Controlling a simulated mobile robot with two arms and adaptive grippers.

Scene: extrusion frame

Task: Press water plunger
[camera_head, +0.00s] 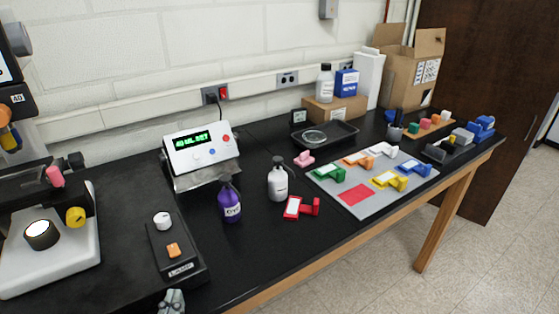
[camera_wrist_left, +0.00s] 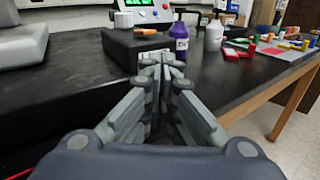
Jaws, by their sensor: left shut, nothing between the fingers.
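My left gripper (camera_head: 172,301) shows at the bottom edge of the head view, in front of the black lamp control box (camera_head: 175,245). In the left wrist view its fingers (camera_wrist_left: 163,62) are together and empty, pointing at the bench. A white bottle (camera_head: 278,184) with a dark top stands upright mid-bench; it also shows in the left wrist view (camera_wrist_left: 214,36). A purple bottle (camera_head: 230,204) with a dark top stands left of it, also in the left wrist view (camera_wrist_left: 180,42). The gripper is apart from both. I cannot read which holds water. My right gripper is not in view.
A white device with a green display (camera_head: 201,148) stands behind the bottles. A microscope (camera_head: 48,240) is at the left. A red clip (camera_head: 296,208) lies right of the white bottle, near a grey mat (camera_head: 330,187) with coloured clips. A black tray (camera_head: 325,134) lies behind.

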